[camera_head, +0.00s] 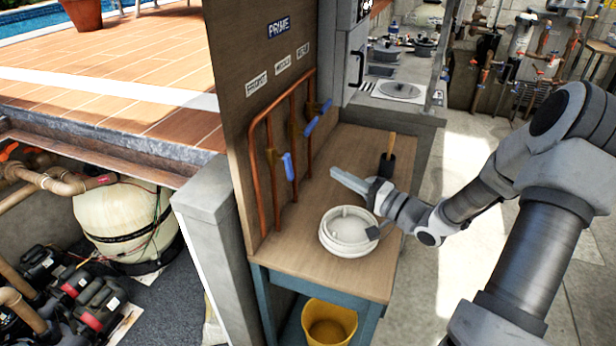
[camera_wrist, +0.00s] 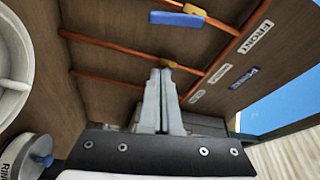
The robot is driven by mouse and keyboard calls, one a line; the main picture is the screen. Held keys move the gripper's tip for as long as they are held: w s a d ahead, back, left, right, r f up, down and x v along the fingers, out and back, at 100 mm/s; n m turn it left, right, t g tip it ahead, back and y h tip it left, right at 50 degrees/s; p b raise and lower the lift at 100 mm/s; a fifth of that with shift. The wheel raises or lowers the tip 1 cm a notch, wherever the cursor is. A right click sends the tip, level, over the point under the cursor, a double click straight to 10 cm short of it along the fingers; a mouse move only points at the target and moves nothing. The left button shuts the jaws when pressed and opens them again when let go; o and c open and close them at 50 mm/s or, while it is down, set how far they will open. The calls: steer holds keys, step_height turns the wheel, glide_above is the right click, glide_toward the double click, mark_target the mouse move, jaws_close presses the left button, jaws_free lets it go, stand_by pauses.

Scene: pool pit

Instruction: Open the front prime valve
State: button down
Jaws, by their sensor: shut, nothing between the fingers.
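The wooden board under the PRIME sign (camera_head: 278,27) carries copper pipes with several blue-handled valves. The front prime valve (camera_head: 288,166) is the leftmost, below the FRONT label (camera_head: 257,85); its blue handle hangs down, roughly along the pipe. Its blue handle (camera_wrist: 177,19) also shows at the top of the wrist view. The middle valve (camera_head: 310,124) and rear valve (camera_head: 326,106) are further right. My gripper (camera_head: 336,172) is shut and empty, right of the front valve and apart from it. In the wrist view its fingertips (camera_wrist: 160,72) overlap a brass valve body, whose handle is hidden.
A dark tool with a wooden handle (camera_head: 388,155) is behind my gripper. A yellow bucket (camera_head: 328,325) is under the bench. The space between my fingertips and the pipes looks clear.

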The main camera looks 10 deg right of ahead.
mark_target(289, 168)
steer(key=f+x, duration=0.1)
steer(key=x, duration=0.9)
steer(key=shift+s+a+b, duration=0.25)
steer(key=shift+s+a, duration=0.35)
steer(key=shift+s, duration=0.25)
steer(key=shift+s+a+b, duration=0.25)
steer(key=shift+s+a, duration=0.3)
steer(key=shift+s, duration=0.35)
steer(key=shift+r+p, duration=0.1)
steer(key=shift+p, duration=0.25)
steer(key=shift+s+a+f+m+g+h+p, duration=0.2)
steer(key=shift+m+p, duration=0.6)
steer(key=shift+p, duration=0.6)
steer(key=shift+s+a+f+m+g+h+p, duration=0.1)
steer(key=shift+s+a+f+m+g+p, duration=0.2)
steer(key=shift+m+p, duration=0.8)
steer(key=shift+d+r+n, duration=0.1)
steer(key=shift+n, duration=0.2)
